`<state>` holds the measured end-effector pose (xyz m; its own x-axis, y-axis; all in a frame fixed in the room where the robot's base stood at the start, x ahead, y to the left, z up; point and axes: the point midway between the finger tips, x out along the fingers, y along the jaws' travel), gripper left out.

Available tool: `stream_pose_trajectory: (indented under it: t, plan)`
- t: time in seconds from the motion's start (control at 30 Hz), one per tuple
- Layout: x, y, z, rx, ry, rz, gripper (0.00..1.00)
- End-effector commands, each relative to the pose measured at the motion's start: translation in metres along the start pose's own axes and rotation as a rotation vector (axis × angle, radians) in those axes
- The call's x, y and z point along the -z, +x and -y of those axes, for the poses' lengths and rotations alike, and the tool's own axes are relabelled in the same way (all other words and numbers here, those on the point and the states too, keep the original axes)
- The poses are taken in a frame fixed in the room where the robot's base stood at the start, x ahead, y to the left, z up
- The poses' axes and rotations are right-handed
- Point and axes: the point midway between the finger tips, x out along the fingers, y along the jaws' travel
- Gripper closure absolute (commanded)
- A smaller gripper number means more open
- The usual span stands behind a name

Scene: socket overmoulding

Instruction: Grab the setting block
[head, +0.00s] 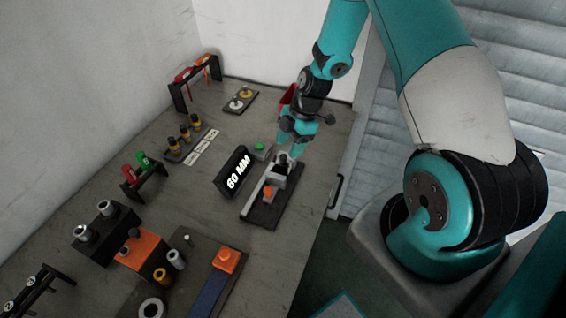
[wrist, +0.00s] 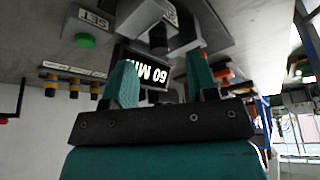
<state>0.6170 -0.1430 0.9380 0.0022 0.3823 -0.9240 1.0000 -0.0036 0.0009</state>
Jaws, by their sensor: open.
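I take the setting block to be the light grey block (head: 278,180) on the dark rail fixture (head: 262,215) in the head view; I cannot be sure. In the wrist view, which is upside down, a grey labelled block (wrist: 148,18) shows at the top, beyond my fingertips. My gripper (head: 285,155) is over the rear end of the fixture, close to the block. In the wrist view its two teal fingers (wrist: 163,75) stand apart with nothing held between them. Whether a finger touches the block cannot be told.
A black "60 MM" display (head: 235,171) stands left of the fixture. A green button (head: 260,146) marked SET sits behind it. An orange knob (head: 268,191) is on the fixture. Racks with gauges (head: 143,170) and an orange block (head: 143,250) stand at left. Bare table lies between.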

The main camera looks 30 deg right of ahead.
Motion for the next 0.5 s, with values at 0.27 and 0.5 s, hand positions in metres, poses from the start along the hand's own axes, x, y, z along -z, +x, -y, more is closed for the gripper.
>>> stream_pose_trajectory:
  t: [0.27,0.5]
  plan:
    - [0.003,0.033,-0.001,0.002,0.000,-0.001,0.47]
    - [0.003,0.037,-0.001,0.001,0.000,0.000,0.47]
